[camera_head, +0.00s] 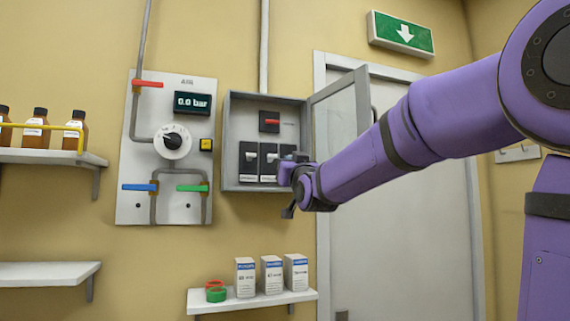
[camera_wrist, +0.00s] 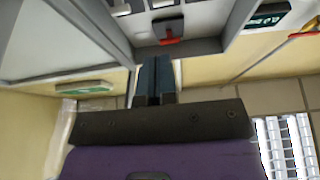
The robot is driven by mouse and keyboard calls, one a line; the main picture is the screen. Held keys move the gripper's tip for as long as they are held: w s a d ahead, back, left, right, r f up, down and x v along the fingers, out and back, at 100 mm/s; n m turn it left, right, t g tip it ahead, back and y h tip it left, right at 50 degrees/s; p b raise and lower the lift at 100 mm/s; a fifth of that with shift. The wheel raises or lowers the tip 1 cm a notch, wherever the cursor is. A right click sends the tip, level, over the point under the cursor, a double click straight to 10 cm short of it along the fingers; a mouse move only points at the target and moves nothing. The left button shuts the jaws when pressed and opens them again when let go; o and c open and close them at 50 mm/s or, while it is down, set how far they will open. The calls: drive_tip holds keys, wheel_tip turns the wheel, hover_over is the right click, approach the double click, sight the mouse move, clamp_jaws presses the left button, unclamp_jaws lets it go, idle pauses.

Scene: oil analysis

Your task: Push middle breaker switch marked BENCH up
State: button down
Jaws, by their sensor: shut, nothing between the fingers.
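The open grey breaker box (camera_head: 228,140) hangs on the wall. Its lower row holds the left breaker (camera_head: 248,165), the middle breaker (camera_head: 267,166) and a right breaker (camera_head: 287,151), black with pale levers. Their labels are too small to read, and I cannot tell the middle lever's position for sure. My gripper (camera_head: 288,172) is at the box's lower right, partly covering the right breaker. In the wrist view my gripper (camera_wrist: 154,62) is shut and empty, its tips pointing toward the box. Whether they touch anything is unclear. Breakers show only partly at that view's top edge.
A red-handled switch (camera_head: 270,121) sits above the breakers; it also shows in the wrist view (camera_wrist: 170,32). The box door (camera_head: 340,115) stands open to the right. An air panel (camera_head: 150,210) is on the left. A shelf (camera_head: 252,302) with boxes is below.

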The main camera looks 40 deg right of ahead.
drive_tip(key=shift+r+v, duration=0.15)
drive_tip(key=shift+v, duration=0.75)
drive_tip(key=shift+r+v, duration=0.2)
drive_tip(key=shift+v, duration=0.75)
drive_tip(key=shift+s+a+f, duration=0.1)
drive_tip(key=s+a+f+n+g+y, duration=0.1)
drive_tip(key=s+a+f+g+y, duration=0.3)
drive_tip(key=f, duration=0.5)
drive_tip(key=s+a+f+n+g+y, duration=0.1)
drive_tip(key=s+a+f+g, duration=0.4)
drive_tip(key=f, duration=0.4)
drive_tip(key=s+a+f+n+g+y, duration=0.1)
drive_tip(key=s+a+f+g, duration=0.2)
drive_tip(key=s+f+g, duration=0.5)
drive_tip(key=s+f, duration=0.3)
drive_tip(key=s, duration=0.4)
drive_tip(key=shift+a+f, duration=0.4)
drive_tip(key=shift+s, duration=0.1)
